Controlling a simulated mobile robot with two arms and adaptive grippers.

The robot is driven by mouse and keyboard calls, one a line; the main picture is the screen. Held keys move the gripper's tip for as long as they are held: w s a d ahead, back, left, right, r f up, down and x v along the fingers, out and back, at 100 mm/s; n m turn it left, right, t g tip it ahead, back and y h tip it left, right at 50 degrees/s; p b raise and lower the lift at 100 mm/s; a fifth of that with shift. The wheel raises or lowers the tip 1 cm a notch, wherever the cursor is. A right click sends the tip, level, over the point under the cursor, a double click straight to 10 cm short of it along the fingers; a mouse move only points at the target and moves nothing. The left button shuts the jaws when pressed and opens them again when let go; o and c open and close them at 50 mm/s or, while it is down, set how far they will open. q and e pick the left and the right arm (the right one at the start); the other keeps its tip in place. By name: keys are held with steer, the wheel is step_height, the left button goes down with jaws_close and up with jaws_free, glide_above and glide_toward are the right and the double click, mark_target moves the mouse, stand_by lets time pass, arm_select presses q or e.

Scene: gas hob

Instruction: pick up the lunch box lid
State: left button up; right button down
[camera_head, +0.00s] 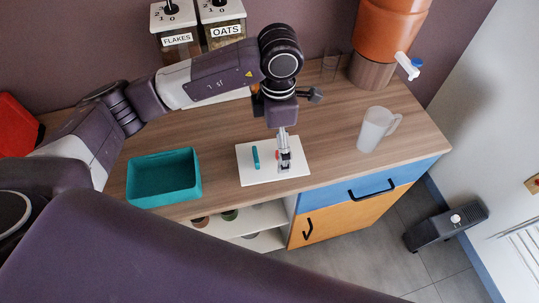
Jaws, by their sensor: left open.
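The lunch box lid is a flat white rectangle (258,177) with a narrow teal raised strip (256,157), lying on the wooden counter. The lunch box (163,193) is an open teal box to its left, apart from it, and looks empty. My left gripper (284,162) is open and points down over the right part of the lid, to the right of the teal strip. I cannot tell whether its fingertips touch the lid. The gripper hides a small part of the lid. My right gripper is not in view.
A frosted jug (375,129) stands to the right on the counter (335,165). Cereal dispensers (226,24), a clear glass (329,68) and an orange water dispenser (391,30) stand at the back. A red object (15,124) is at far left.

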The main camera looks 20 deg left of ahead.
mark_target(277, 151)
arm_select(q)
steer(key=shift+d+f+p, duration=0.2)
steer(key=shift+f+p, duration=0.45)
steer(key=shift+f, duration=1.45)
steer(key=shift+c, duration=0.4)
